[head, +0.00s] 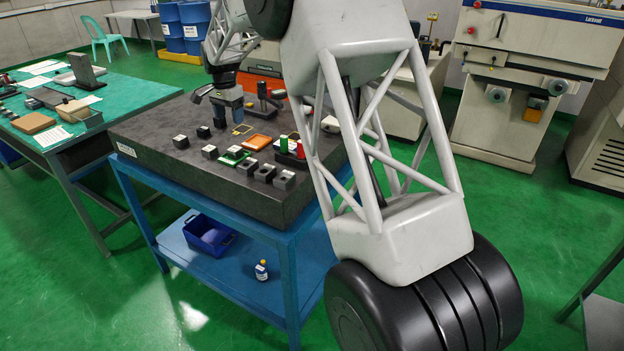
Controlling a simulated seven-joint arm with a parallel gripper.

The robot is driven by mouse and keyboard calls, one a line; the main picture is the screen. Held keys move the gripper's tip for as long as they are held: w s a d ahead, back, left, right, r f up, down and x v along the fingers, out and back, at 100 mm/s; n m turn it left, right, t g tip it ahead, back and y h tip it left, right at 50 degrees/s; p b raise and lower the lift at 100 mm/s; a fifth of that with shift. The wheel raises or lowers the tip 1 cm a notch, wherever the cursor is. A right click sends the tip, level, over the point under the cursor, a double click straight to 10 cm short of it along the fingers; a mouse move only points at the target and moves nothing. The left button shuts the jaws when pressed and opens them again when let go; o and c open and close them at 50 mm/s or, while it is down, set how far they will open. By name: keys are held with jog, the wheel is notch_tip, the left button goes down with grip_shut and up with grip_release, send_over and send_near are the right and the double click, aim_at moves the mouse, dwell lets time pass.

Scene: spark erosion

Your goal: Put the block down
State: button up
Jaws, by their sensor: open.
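Several small dark blocks with pale tops stand on the dark granite plate (150,150). One block (180,141) is at the left, another (203,132) is just behind it, and one more (209,152) is in front. Which one the task means cannot be told. My gripper (212,97) is open over the back left part of the plate, above and behind these blocks. A blue-grey upright piece (229,104) shows beside its fingers; whether they touch cannot be told. No block is clearly seen between the fingers.
The plate's front left is clear.

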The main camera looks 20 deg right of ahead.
jog(key=s+d+r+n, duration=0.1)
jog(key=s+d+r, duration=0.3)
jog(key=s, duration=0.6)
jog(key=s+d+r+n+t, duration=0.15)
jog(key=s+d+r, duration=0.25)
jog(key=s, duration=0.6)
jog(key=s+d+r+n, duration=0.2)
jog(key=s+d+r, duration=0.15)
jog(key=s, duration=0.55)
jog(key=s+d+f+n, duration=0.1)
jog(key=s+d+f, duration=0.1)
jog(key=s, duration=0.8)
jog(key=s+d+f+n, duration=0.2)
jog(key=s+f, duration=0.1)
jog(key=s, duration=0.8)
jog(key=s+d+f+n+t, duration=0.1)
jog(key=s+d+f, duration=0.1)
jog(key=s, duration=0.9)
jog(key=shift+s+d+f, duration=0.25)
jog(key=shift+d+f, duration=0.1)
jog(key=shift+d, duration=0.1)
